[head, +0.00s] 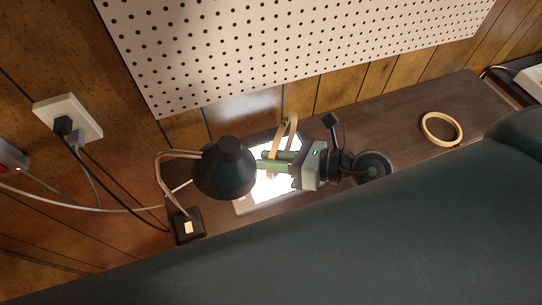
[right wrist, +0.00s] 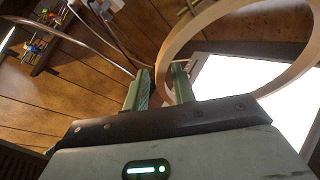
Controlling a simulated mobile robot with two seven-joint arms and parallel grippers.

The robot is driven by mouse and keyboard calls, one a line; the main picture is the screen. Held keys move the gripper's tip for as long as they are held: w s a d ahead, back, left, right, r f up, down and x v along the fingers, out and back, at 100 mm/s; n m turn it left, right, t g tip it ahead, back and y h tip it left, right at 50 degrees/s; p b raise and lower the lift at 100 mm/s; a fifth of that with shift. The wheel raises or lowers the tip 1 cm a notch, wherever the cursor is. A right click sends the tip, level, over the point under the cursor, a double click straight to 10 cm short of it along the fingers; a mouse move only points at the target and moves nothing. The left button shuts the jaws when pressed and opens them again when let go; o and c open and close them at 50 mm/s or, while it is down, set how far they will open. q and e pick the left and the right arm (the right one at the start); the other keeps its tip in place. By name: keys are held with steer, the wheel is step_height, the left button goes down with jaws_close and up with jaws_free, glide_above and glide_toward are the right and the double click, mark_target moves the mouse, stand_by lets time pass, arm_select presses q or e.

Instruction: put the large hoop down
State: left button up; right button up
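The large hoop (head: 289,122) is a pale wooden ring, seen nearly edge-on in the head view. In the right wrist view the hoop (right wrist: 204,20) fills the upper right. My right gripper (head: 264,160) has its green fingers on either side of the hoop's band and appears shut on it. It holds the hoop tilted up above a bright white panel (head: 250,204) on the brown table (head: 405,112). How high the hoop is above the panel is hard to tell. My left gripper is not in view.
A black desk lamp (head: 224,168) stands close to the left of my right gripper. Another wooden ring (head: 441,129) lies at the right of the table. A white pegboard (head: 300,45) hangs behind. Cables run from a wall socket (head: 68,116) at the left.

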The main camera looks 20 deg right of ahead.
stand_by(0.4)
